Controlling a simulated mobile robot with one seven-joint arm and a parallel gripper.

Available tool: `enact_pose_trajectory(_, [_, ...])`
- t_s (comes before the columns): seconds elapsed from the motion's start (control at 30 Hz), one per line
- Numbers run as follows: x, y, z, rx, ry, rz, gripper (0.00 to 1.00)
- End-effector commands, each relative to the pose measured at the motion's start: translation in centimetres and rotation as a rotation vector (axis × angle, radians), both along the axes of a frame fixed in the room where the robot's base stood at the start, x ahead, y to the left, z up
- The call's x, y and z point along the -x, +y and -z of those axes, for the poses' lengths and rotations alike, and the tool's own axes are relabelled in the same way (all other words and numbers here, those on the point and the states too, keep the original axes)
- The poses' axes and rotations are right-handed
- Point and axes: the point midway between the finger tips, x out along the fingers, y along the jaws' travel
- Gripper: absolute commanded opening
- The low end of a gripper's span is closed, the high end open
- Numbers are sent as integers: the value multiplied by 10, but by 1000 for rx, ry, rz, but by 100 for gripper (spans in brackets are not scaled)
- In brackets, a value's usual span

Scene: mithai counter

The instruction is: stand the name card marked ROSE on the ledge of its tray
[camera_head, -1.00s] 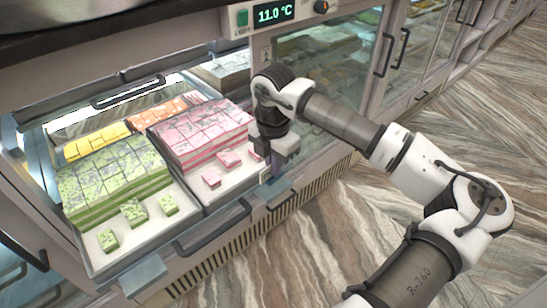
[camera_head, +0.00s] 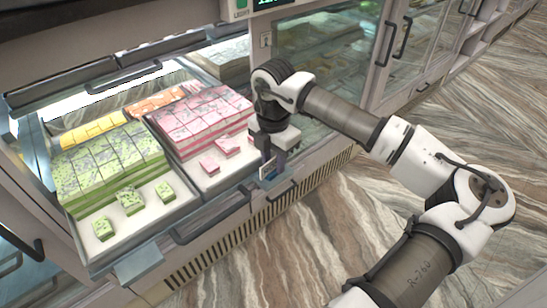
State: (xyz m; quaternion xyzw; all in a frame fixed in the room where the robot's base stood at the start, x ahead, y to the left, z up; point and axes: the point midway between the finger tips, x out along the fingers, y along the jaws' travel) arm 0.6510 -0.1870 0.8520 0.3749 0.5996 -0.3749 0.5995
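My gripper (camera_head: 271,163) points down at the front right corner of the tray of pink sweets (camera_head: 212,188). It appears shut on a small pale card (camera_head: 268,172), held at the fingertips just off the tray's front ledge. The card's marking is too small to read, and the fingers partly hide it. I cannot tell whether the card touches the ledge. The pink tray holds a stacked block of pink sweets (camera_head: 205,120) with a few loose pieces (camera_head: 227,145) in front.
A tray of green sweets (camera_head: 105,245) stands to the left, with yellow (camera_head: 92,133) and orange sweets (camera_head: 158,103) behind. A dark handle (camera_head: 212,220) runs below the trays' front. A glass case (camera_head: 330,85) is to the right. The floor in front is clear.

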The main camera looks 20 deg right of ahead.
Motion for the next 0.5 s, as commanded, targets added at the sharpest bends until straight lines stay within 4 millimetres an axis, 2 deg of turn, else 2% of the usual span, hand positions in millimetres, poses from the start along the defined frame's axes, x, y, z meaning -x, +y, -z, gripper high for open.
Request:
enact_pose_trajectory(0.13, [0, 0, -2, 0, 0, 0, 30])
enact_pose_trajectory(0.23, [0, -1, -11, 2, -1, 1, 30])
enact_pose_trajectory(0.37, [-1, -1, -34, 4, -3, 1, 30])
enact_pose_trajectory(0.5, [-1, -1, -67, 4, -3, 2, 30])
